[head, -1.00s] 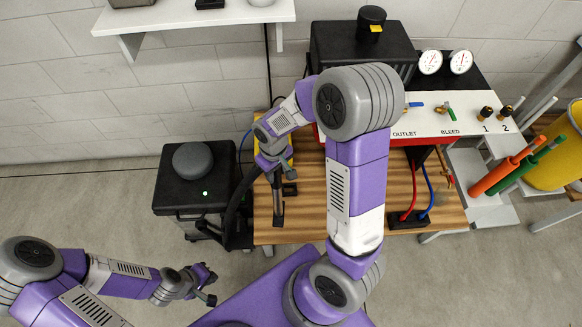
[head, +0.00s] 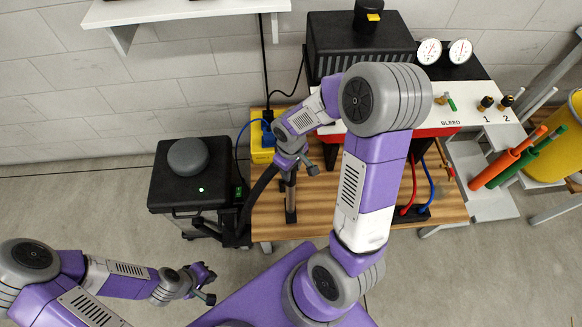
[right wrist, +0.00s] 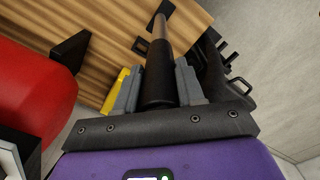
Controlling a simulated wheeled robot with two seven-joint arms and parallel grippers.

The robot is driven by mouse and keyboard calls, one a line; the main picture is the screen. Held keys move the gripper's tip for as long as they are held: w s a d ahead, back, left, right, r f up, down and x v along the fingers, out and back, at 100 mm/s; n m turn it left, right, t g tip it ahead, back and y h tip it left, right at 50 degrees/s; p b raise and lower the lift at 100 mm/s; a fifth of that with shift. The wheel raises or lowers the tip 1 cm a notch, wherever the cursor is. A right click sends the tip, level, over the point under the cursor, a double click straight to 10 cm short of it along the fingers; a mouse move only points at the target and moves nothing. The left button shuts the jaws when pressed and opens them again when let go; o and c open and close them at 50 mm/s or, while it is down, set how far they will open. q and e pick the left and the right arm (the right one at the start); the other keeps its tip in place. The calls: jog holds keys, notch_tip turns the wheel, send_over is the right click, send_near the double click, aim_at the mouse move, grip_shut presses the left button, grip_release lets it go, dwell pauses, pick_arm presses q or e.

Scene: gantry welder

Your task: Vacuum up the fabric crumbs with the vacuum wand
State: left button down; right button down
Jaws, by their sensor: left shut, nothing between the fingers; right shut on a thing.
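My right gripper (head: 291,172) is shut on the dark vacuum wand (head: 291,205), which points down over the front left of the wooden bench. In the right wrist view my right gripper (right wrist: 158,88) has its fingers on both sides of the wand's black grip (right wrist: 159,68). The wand's far end is above or on the bench; I cannot tell which. A black hose (head: 257,194) hangs at the bench's left edge. My left gripper (head: 207,286) is shut and empty over the floor at lower left. I cannot make out any fabric crumbs.
The wooden bench (head: 325,222) carries a yellow box (head: 261,146) at left and a red-and-white panel (head: 462,122) with gauges behind. A black unit (head: 178,190) with a green light stands left of it. Red and blue cables (head: 428,180) lie on the right side.

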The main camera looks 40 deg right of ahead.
jog(key=shift+w+a+f+b, duration=0.8)
jog(key=shift+w+a, duration=1.85)
jog(key=shift+a, duration=1.65)
jog(key=s+d+r+p, duration=0.2)
jog(key=d+r+p, duration=0.2)
jog(key=r+p, duration=0.2)
jog(key=shift+s+r, duration=0.3)
jog(key=shift+r, duration=0.35)
